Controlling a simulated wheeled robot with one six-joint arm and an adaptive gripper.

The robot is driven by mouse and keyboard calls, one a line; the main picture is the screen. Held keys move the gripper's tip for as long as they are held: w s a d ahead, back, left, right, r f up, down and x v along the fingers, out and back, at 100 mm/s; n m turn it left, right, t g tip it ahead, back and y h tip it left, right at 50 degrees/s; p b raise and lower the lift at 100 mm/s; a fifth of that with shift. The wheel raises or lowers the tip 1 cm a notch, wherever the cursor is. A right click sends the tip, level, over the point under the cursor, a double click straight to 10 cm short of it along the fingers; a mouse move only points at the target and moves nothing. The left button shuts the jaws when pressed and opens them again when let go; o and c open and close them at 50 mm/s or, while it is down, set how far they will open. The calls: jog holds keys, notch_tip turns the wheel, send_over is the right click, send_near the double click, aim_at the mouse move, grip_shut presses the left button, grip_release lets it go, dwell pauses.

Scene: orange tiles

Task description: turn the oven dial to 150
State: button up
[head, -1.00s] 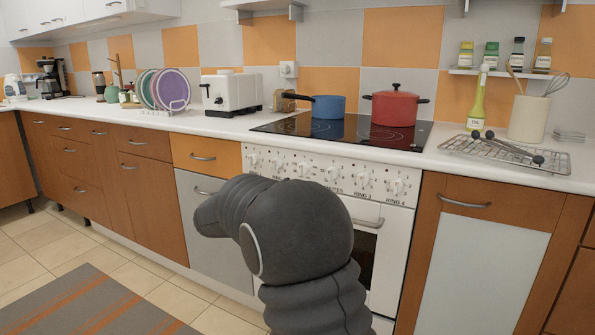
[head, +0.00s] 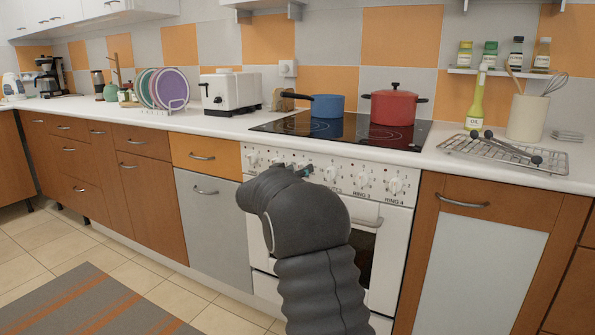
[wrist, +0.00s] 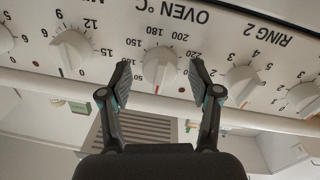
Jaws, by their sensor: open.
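The oven dial (wrist: 158,66) is a white knob on the white control panel, under the label OVEN °C, which appears upside down in the wrist view. Numbers such as 50, 150, 180, 200 and 220 ring it. My gripper (wrist: 161,78) is open, with one finger on each side of the dial and no clear contact. In the head view my gripper (head: 298,168) is at the panel, partly hidden by my wrist, and the oven dial is hidden or too small to tell.
The timer dial (wrist: 71,53) and the RING 2 dial (wrist: 242,84) stand close on either side of the fingers. The oven door handle (head: 367,217) is below the panel. A blue pan (head: 328,105) and red pot (head: 393,106) sit on the hob above.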

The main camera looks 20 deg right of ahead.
jog(key=c, duration=1)
jog(key=shift+a, duration=0.2)
jog(key=shift+c, duration=0.8)
jog(key=shift+d, duration=0.15)
